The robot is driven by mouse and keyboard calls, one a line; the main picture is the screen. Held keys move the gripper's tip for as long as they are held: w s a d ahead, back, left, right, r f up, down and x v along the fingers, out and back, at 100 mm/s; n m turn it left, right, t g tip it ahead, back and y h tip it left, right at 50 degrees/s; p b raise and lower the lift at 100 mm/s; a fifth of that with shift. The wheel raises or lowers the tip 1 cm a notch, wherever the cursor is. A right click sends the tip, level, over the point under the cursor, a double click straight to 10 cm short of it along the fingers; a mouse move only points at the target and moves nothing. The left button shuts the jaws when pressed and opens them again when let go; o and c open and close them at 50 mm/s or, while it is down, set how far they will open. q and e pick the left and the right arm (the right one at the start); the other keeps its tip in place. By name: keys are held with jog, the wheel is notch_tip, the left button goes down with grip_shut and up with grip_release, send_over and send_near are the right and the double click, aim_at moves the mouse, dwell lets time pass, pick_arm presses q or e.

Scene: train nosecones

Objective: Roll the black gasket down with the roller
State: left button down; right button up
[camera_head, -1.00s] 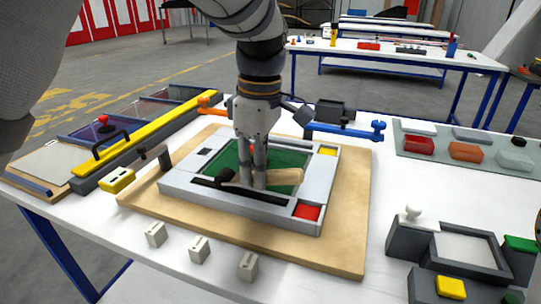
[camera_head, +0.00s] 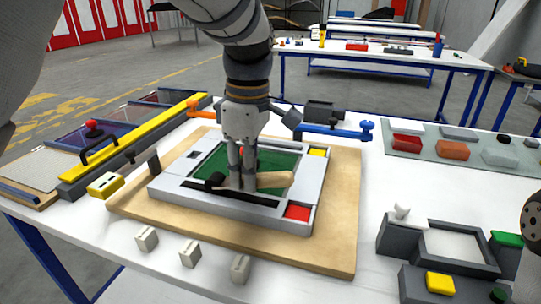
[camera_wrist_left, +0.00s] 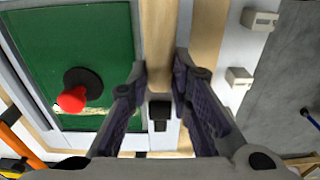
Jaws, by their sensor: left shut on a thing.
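The roller has a pale wooden handle (camera_head: 276,180) and a black head (camera_head: 214,181). My left gripper (camera_head: 242,186) is shut on the roller's handle, over the front side of a light grey frame (camera_head: 168,190). The black gasket (camera_head: 255,199) is a dark strip along that front side, partly behind the fingers and roller head. I cannot tell if the roller touches it. In the left wrist view the handle (camera_wrist_left: 160,35) runs between the fingers, with a black part (camera_wrist_left: 159,112) below.
The frame lies on a wooden board (camera_head: 335,225) around a green panel (camera_head: 275,165) with a red knob (camera_wrist_left: 72,99). Several small grey blocks (camera_head: 190,253) stand in front. A blue-handled clamp (camera_head: 335,131) is behind; grey holders (camera_head: 405,240) stand right.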

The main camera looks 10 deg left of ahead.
aim_at(271, 174)
dwell(0.7)
pick_arm(q)
jog(key=shift+d+r, duration=0.1)
jog(key=shift+d, duration=0.95)
jog(key=shift+s+f, duration=0.1)
jog(key=shift+f, duration=0.15)
dwell(0.6)
jog(key=shift+r, duration=0.25)
dwell(0.4)
jog(key=shift+d, duration=0.15)
jog(key=shift+d, duration=0.95)
